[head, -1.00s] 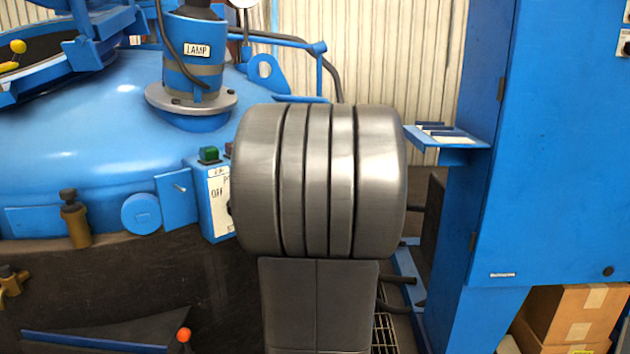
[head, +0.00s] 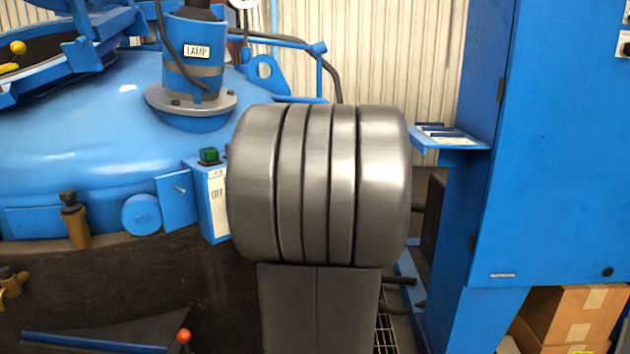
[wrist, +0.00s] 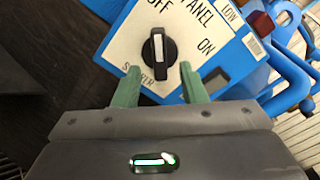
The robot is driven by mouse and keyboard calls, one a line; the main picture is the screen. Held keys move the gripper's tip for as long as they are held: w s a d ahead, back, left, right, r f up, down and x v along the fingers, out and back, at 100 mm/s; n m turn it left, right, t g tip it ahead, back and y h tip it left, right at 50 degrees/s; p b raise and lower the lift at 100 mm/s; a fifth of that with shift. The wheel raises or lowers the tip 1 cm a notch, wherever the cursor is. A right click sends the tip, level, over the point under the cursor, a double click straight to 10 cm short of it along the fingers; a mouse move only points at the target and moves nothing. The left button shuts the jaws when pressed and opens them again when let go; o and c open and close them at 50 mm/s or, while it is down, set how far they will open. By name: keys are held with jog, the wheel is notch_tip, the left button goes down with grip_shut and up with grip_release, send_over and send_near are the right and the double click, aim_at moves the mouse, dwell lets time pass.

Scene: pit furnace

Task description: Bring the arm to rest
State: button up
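My gripper (wrist: 160,88) shows in the wrist view with its two green fingers apart and nothing between them. Beyond the fingertips is a white panel with a black rotary knob (wrist: 159,53), lettered OFF and ON; the knob's white mark runs nearly upright in the picture. I cannot tell how far the fingers are from it. In the head view my arm's large grey metal joint fills the middle and hides my gripper. The blue switch box (head: 214,196) with a green button stands at the joint's left edge, partly covered by it.
A blue furnace vessel (head: 75,135) with a lamp unit (head: 193,75) fills the left. A blue cabinet (head: 555,150) stands at the right, with a small shelf (head: 449,142) on its side. Cardboard boxes (head: 575,315) lie below it. An orange-tipped lever (head: 184,336) is at the lower left.

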jog(key=p+v, duration=0.1)
jog(key=v, duration=0.9)
jog(key=w+a+m+p, duration=0.9)
jog(key=w+p, duration=0.1)
jog(key=p, duration=0.2)
jog(key=shift+a+m, duration=0.3)
jog(key=shift+a, duration=0.05)
dwell(0.5)
jog(key=shift+a+r, duration=0.1)
dwell(0.4)
